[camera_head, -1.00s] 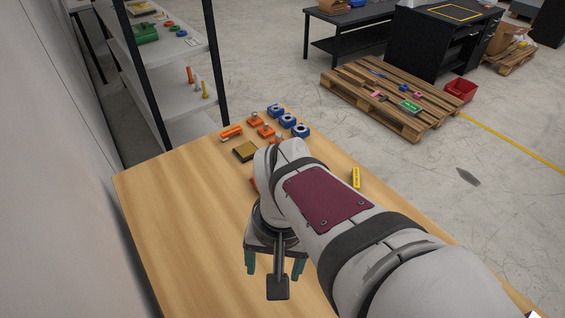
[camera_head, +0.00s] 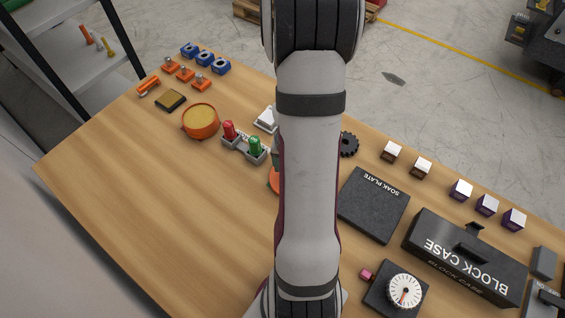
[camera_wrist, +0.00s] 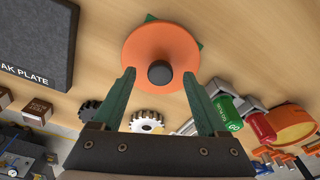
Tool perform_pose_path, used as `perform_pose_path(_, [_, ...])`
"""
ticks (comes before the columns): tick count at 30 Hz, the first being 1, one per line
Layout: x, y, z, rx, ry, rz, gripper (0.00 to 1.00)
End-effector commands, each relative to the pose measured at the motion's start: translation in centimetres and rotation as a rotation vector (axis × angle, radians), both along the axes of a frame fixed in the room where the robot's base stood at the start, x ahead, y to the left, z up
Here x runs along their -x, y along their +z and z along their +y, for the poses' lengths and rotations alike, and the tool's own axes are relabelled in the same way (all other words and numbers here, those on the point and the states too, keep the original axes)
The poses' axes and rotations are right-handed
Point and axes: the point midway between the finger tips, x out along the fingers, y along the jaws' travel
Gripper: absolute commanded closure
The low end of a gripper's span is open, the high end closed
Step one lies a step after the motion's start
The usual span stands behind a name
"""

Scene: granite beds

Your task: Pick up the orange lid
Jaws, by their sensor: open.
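The orange lid (camera_wrist: 145,42) is a round disc with a dark knob (camera_wrist: 161,73) at its centre, at the top middle of the wrist view. Teal corners of something show from under its rim. In the head view a small orange edge of the lid (camera_head: 273,181) shows left of my arm, and the rest is hidden. My gripper (camera_wrist: 159,76) is open and empty. Its two teal fingers point toward the lid, with the knob between the tips in the picture. I cannot tell whether they touch the lid. The head view mostly hides my gripper behind my arm.
A holder with a red and a green cylinder (camera_head: 254,147) stands left of the lid. Beyond it is a round orange container (camera_head: 200,122). The soak plate (camera_head: 372,205), a black gear (camera_head: 348,144) and the block case (camera_head: 465,258) lie to the right. The left front wood is bare.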

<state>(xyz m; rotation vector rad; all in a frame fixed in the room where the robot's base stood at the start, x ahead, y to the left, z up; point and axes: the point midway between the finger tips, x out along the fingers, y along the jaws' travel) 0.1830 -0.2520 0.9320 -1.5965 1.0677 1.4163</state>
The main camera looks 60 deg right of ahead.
Motion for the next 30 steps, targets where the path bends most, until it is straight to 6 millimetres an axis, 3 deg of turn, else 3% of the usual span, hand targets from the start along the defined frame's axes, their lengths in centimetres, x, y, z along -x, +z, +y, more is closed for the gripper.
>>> perform_pose_path(3, [-0.07, -1.24, -0.13, 0.000, 0.000, 0.000, 0.24])
perform_pose_path(9, [-0.09, -1.30, -0.17, 0.001, 0.000, -0.001, 0.24])
perform_pose_path(22, [-0.10, -1.25, -0.18, 0.001, 0.000, -0.001, 1.00])
perform_pose_path(30, [-0.10, -1.25, -0.17, 0.001, 0.000, -0.001, 1.00])
